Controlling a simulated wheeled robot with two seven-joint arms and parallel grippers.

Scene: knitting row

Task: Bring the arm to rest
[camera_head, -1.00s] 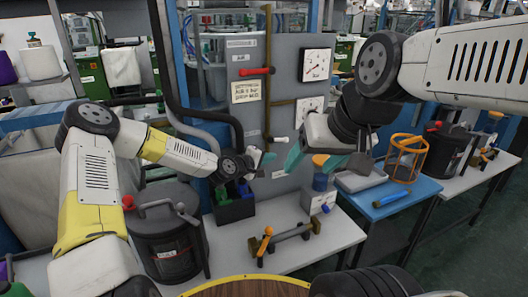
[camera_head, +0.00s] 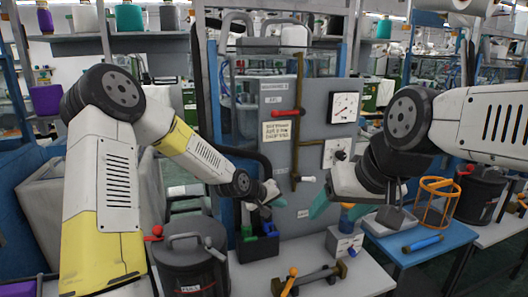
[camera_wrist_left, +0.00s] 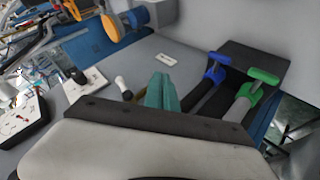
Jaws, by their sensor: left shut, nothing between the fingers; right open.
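My left gripper (camera_head: 274,201) has teal fingers and hangs in front of the grey panel, above and slightly right of a black bin (camera_head: 257,250). In the left wrist view its fingers (camera_wrist_left: 163,93) are together with nothing between them. My left arm is bent, its elbow high at the left of the head view. My right gripper (camera_head: 352,214) is open and empty in front of the panel's right part, its teal fingers spread apart. The right gripper is not seen in the left wrist view.
The grey panel (camera_head: 317,93) carries a gauge (camera_head: 344,107) and a red-handled lever (camera_head: 285,112). The bin holds blue- and green-handled tools. A dark lidded drum (camera_head: 192,272) stands below my left arm. An orange wire basket (camera_head: 437,203) stands on a blue table (camera_head: 398,250).

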